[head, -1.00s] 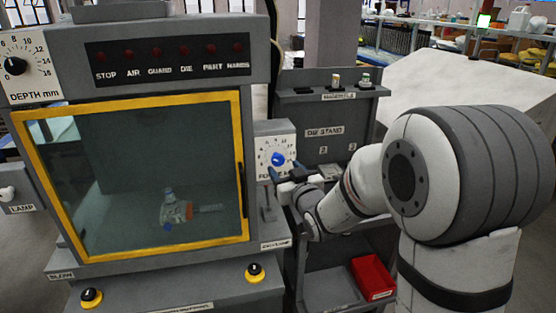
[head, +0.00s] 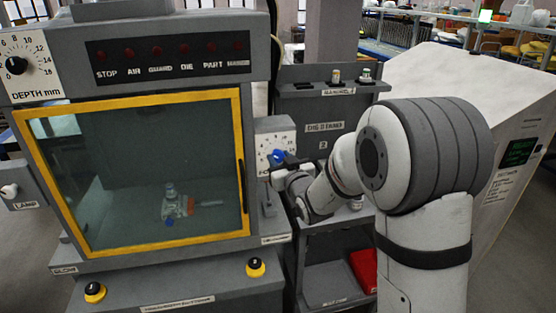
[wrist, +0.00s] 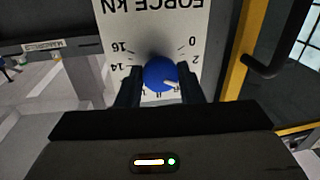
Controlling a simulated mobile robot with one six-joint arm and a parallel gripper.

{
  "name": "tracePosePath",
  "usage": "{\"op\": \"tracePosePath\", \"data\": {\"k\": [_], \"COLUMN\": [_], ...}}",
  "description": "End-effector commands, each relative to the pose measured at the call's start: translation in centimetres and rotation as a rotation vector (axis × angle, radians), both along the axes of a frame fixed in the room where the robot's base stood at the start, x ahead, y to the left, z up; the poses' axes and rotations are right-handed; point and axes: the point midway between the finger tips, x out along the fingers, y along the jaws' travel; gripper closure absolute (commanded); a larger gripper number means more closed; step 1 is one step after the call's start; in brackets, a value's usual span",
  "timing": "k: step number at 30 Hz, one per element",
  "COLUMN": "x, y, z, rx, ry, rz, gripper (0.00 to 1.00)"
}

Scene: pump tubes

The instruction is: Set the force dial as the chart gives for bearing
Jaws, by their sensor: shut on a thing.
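The force dial is a blue knob (wrist: 160,74) on a white scale plate marked FORCE kN (wrist: 150,22), upside down in the wrist view. Numbers 0, 2, 14 and 16 show; the rest of the scale is partly hidden by my gripper. A pale pointer mark on the knob faces the lower right in that view. My gripper (wrist: 162,90) is shut on the knob, one finger on each side. In the head view the knob (head: 277,156) is on the press's right side, with my gripper (head: 280,165) at it. No chart for bearing is readable.
The press window has a yellow frame (head: 242,150); a small fixture (head: 175,205) stands behind the glass. The depth dial (head: 16,65) is at upper left. A grey die stand (head: 310,110) and a red bin (head: 364,268) are at right.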

Motion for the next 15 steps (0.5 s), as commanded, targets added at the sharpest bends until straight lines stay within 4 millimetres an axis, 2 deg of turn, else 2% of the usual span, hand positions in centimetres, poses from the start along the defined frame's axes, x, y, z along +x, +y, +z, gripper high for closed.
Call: {"op": "tracePosePath", "data": {"k": [1, 6, 7, 15], "x": [-0.03, -0.05, -0.07, -0.06], "y": [0.07, 0.09, 0.89, 0.04], "z": [-0.01, -0.02, -0.03, -0.41], "rx": [0.000, 0.000, 0.001, 0.046], "ry": [0.000, 0.000, 0.001, 0.012], "rz": [0.002, 0.002, 0.004, 0.002], "gripper": [0.76, 0.89, 0.89, 0.89]}}
